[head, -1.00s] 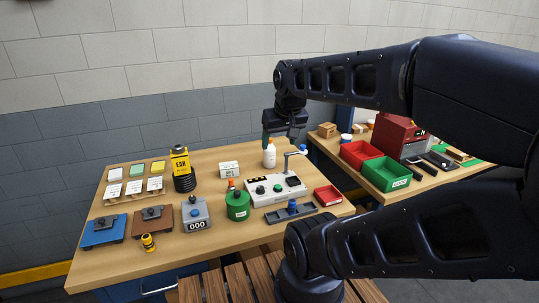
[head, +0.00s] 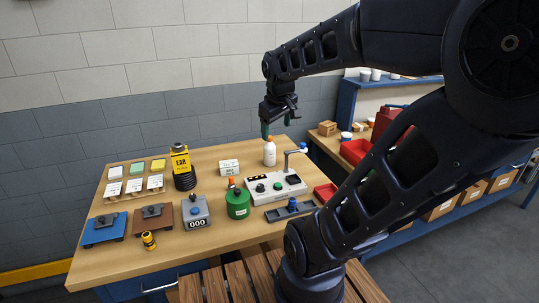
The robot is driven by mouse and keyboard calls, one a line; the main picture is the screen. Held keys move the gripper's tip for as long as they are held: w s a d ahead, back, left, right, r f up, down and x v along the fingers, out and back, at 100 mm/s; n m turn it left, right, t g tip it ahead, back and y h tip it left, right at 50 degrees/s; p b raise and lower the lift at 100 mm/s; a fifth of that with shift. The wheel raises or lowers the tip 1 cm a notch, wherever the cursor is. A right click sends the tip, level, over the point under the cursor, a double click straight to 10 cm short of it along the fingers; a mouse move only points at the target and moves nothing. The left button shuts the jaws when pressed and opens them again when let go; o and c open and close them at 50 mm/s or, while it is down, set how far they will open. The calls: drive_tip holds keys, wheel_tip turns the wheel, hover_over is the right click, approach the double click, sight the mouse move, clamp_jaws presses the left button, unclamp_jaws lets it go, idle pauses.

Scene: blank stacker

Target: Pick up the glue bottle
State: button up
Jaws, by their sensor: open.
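The glue bottle seems to be the white bottle (head: 270,154) with an orange tip, standing upright toward the back right of the wooden table. My gripper (head: 276,129) is open and points down just above the bottle's top. Its green-tipped fingers are near the orange tip, one on the left and one on the right. I cannot tell whether they touch it. The bottle's white body shows below the fingers.
A white control box (head: 276,187) with a lamp arm stands in front of the bottle. A green canister (head: 238,204) and a small white box (head: 229,167) are to the left.

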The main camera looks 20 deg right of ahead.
drive_tip(key=w+d+f+n+g+h, duration=0.1)
drive_tip(key=w+d+f+n, duration=0.1)
drive_tip(key=w+n, duration=0.45)
drive_tip(key=w+d+f+n+h, duration=0.15)
drive_tip(key=w+n, duration=0.25)
drive_tip(key=w, duration=0.5)
drive_tip(key=n, duration=1)
approach(270, 142)
drive_tip(key=w, duration=0.2)
drive_tip(key=shift+m+g, duration=0.25)
drive_tip(key=shift+g, duration=0.05)
drive_tip(key=x, duration=0.5)
drive_tip(key=shift+s+d+f, duration=0.15)
drive_tip(key=shift+s+f, duration=0.05)
drive_tip(key=shift+f, duration=0.05)
drive_tip(key=shift+w+x, duration=0.2)
drive_tip(key=shift+x, duration=2.5)
drive_tip(key=shift+d+r+h, duration=0.15)
drive_tip(key=shift+h, duration=0.1)
clamp_jaws()
